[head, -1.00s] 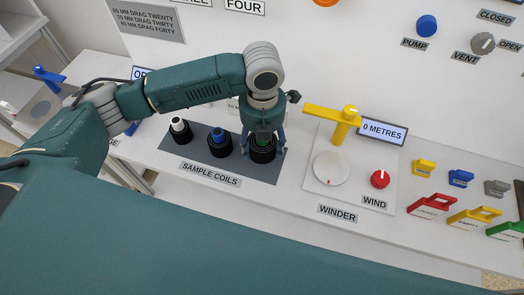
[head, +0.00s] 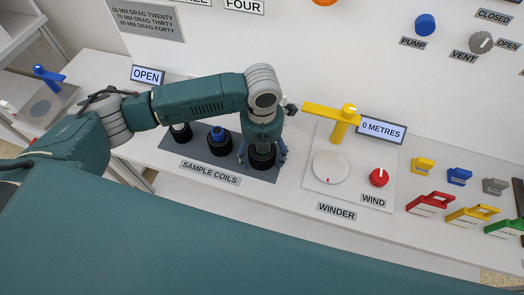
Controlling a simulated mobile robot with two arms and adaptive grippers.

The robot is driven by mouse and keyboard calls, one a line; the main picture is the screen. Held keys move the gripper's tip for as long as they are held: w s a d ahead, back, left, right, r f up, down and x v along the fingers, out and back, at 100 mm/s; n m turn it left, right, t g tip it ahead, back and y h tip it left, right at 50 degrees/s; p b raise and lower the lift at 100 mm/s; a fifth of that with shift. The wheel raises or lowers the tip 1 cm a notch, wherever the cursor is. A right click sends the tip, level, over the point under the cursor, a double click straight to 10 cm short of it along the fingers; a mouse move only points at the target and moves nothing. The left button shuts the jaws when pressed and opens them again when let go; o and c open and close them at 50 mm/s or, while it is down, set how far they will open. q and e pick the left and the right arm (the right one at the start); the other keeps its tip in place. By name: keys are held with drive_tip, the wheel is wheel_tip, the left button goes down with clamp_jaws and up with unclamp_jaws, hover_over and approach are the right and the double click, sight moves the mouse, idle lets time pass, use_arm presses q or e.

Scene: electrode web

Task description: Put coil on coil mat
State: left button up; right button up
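Three dark coils stand on the grey mat (head: 207,163) labelled SAMPLE COILS. The left coil (head: 181,136) is partly covered by my arm. The middle coil (head: 220,147) has a blue core. My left gripper (head: 262,154) points down over the right coil (head: 262,160). Its fingers are spread wide, one on each side of this coil, and look open. The gripper's body hides the coil's top, and I cannot tell whether a finger touches it. My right gripper is not in view.
A winder with a white disc (head: 331,168), a yellow arm (head: 335,114) and a red WIND knob (head: 379,177) stands close on the right. Several coloured blocks and frames lie farther right. The counter's front strip is clear.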

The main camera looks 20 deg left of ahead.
use_arm(q)
drive_tip(key=shift+r, duration=0.1)
wheel_tip(320, 180, up, 11)
drive_tip(key=shift+b, duration=0.8)
drive_tip(key=shift+r, duration=0.6)
